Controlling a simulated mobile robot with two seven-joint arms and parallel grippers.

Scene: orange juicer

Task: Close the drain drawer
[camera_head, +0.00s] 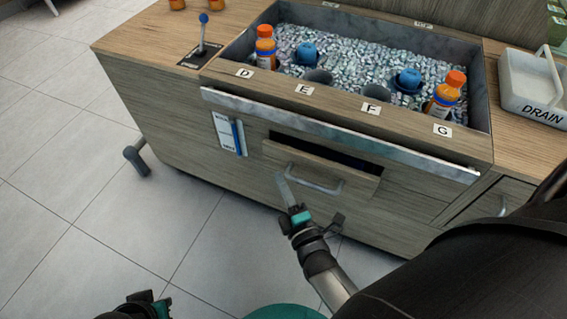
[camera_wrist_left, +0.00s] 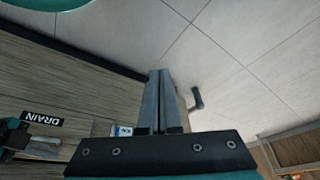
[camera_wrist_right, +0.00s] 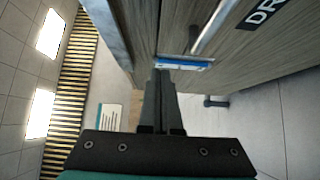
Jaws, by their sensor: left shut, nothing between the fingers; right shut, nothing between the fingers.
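The drain drawer (camera_head: 330,172) is in the front of the wooden cabinet. It stands partly out, with a dark gap above its front. Its grey bar handle (camera_head: 318,184) shows in the head view, and part of it in the right wrist view (camera_wrist_right: 208,28). A DRAIN label (camera_wrist_left: 42,119) shows in the left wrist view. My right gripper (camera_head: 281,182) is shut and empty, close to the left end of the handle; contact cannot be told. My left gripper (camera_wrist_left: 158,78) is shut and empty, low in front of the cabinet; its fingertips are out of the head view.
A metal rail (camera_head: 330,132) runs above the drawer. A blue and white gauge (camera_head: 229,134) is left of it. The ice bin (camera_head: 480,95) on top holds orange bottles and blue lids. A white DRAIN tray (camera_head: 520,85) sits right. Tiled floor (camera_head: 110,220) is clear at left.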

